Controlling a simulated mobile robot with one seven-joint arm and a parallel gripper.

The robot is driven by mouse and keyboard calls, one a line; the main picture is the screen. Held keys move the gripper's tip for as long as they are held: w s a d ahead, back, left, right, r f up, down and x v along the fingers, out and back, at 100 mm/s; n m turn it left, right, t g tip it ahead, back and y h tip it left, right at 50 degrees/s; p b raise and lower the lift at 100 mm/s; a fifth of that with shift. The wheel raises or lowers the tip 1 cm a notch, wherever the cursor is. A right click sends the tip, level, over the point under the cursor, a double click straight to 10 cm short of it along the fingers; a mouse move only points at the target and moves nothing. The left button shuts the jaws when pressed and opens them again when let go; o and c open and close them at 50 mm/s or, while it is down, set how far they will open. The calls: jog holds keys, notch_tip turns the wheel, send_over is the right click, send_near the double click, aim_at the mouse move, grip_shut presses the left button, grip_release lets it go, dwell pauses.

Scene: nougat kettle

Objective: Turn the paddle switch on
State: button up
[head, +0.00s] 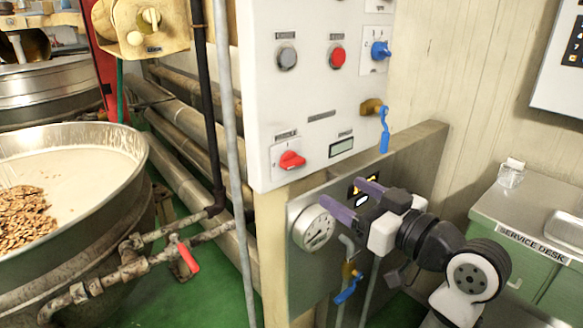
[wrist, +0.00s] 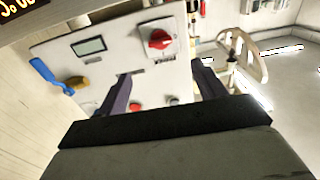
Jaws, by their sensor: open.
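A white control panel (head: 310,95) carries several controls with labels too small to read, so I cannot tell which one is the paddle switch. A red rotary switch (head: 292,159) is at its lower left; it also shows in the wrist view (wrist: 158,41). A blue switch (head: 380,50) is at its upper right. A grey button (head: 287,57) and a red button (head: 338,57) sit near the top. My gripper (head: 346,192) is open and empty, below and right of the red switch. In the wrist view its fingers (wrist: 162,90) spread in front of the panel, which appears inverted.
A blue-handled valve (head: 384,128) projects from the panel's right side. A pressure gauge (head: 314,228) and another blue valve (head: 348,290) are below it. Pipes and a kettle (head: 70,190) with nuts stand left. A green service desk (head: 530,225) stands right.

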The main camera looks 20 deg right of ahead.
aim_at(297, 165)
jog(key=p+x, duration=0.2)
jog(key=x, duration=1.1)
jog(key=shift+w+a, duration=0.1)
jog(key=shift+w, duration=0.15)
jog(key=c, duration=1)
